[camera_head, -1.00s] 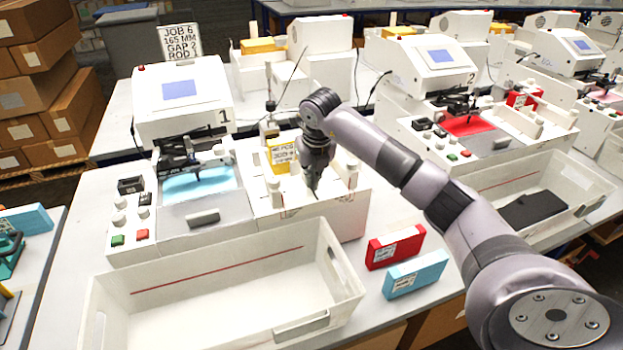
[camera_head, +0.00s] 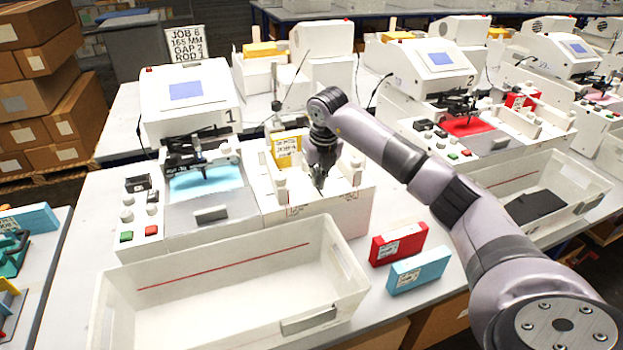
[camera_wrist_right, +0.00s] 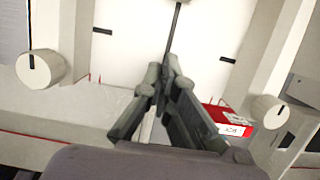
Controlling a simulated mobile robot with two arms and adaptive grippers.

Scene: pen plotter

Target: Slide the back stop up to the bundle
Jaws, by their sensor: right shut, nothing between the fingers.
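My right gripper (camera_head: 319,187) is shut and empty, pointing down over the white feed bed (camera_head: 283,207) to the right of plotter 1. Its closed fingers also show in the right wrist view (camera_wrist_right: 160,92), above a pale bed surface split by a thin dark line. A yellow labelled block (camera_head: 285,150) stands at the back of the bed, left of the gripper; I cannot tell whether it is the bundle. I cannot single out the back stop; the gripper and arm hide part of the bed. My left gripper is not in view.
White plotter 1 (camera_head: 187,95) stands left of the bed. A white bin (camera_head: 230,262) sits in front. A red box (camera_head: 398,244) and a blue box (camera_head: 418,270) lie right of the bin. White posts (camera_head: 356,162) rise beside the gripper.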

